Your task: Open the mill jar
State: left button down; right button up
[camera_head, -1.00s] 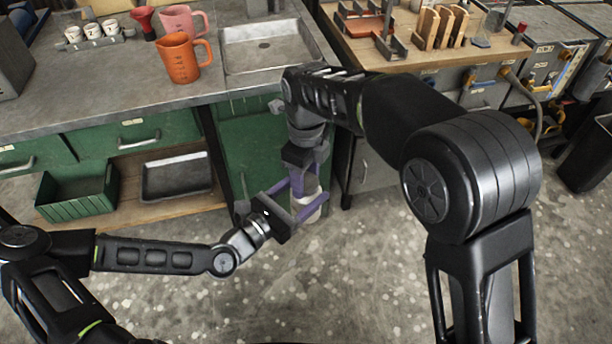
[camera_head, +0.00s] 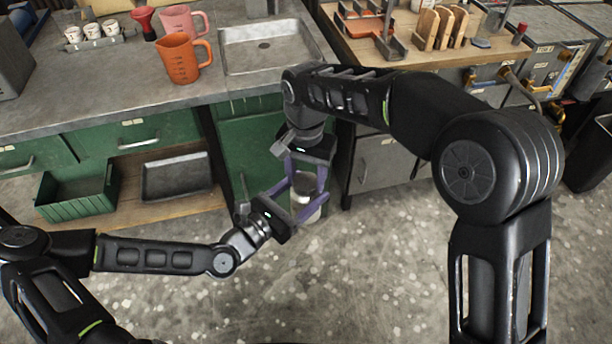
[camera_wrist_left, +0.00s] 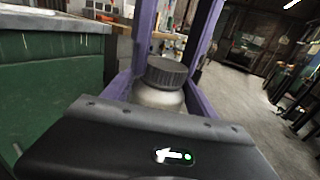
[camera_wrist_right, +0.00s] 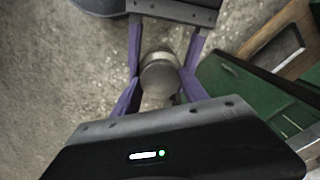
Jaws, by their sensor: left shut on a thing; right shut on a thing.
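The mill jar (camera_head: 311,214) is upright above the floor, in front of the green cabinet. My left gripper (camera_head: 303,204) is shut on its pale body from the side. My right gripper (camera_head: 306,186) comes down from above with its purple fingers on either side of the lid, shut on it. In the left wrist view, the dark ridged lid (camera_wrist_left: 168,72) sits on the rounded jar body (camera_wrist_left: 157,98). The right wrist view looks down on the round lid top (camera_wrist_right: 160,78) between the purple fingers. The lid's seam is too small to judge.
A green bin (camera_head: 75,198) and a dark tray (camera_head: 177,178) are on the low shelf. A wooden-topped bench (camera_head: 345,45) stands at right. The floor in front is open.

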pick_arm(q)
jog(key=shift+r, duration=0.1)
pick_arm(e)
jog(key=n, duration=0.5)
jog(key=shift+n, duration=0.4)
jog(key=n, duration=1.6)
jog(key=shift+r+n, duration=0.1)
jog(key=shift+n, duration=0.2)
jog(key=n, duration=1.1)
jog(key=shift+n, duration=0.4)
